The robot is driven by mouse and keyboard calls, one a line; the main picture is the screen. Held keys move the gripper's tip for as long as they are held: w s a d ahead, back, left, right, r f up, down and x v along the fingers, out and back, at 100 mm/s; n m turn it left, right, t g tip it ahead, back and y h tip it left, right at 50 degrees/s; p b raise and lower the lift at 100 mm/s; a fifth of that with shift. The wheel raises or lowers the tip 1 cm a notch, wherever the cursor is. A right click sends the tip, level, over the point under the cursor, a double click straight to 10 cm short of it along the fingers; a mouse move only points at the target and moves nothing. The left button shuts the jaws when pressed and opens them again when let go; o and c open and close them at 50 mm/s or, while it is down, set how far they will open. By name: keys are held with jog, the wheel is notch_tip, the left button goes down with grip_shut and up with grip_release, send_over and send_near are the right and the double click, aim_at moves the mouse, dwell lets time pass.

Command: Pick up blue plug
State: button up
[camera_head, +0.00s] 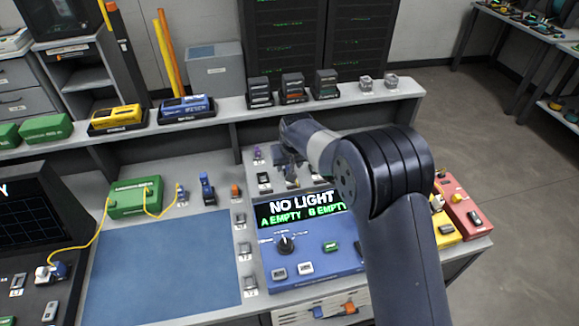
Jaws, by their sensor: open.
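A small dark-blue plug-like piece (207,189) stands on the grey bench, just right of the green box (135,197). Another small blue piece (181,195) at the end of a yellow cable sits to its left. My gripper (291,174) is open, over the back of the bench behind the blue tester (310,238) and to the right of both blue pieces. My arm comes in from the lower right and hides part of the bench and tester. What lies between the fingertips is too small to tell.
A small orange piece (236,191) stands right of the dark-blue one. A raised shelf (220,112) with yellow and blue devices runs behind. A blue mat (160,265) lies clear at the front. Red and yellow boxes (460,210) are at the right.

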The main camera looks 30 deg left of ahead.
jog(key=shift+c, duration=0.4)
grip_shut()
notch_tip(320, 180, up, 10)
jog(key=shift+b, duration=0.8)
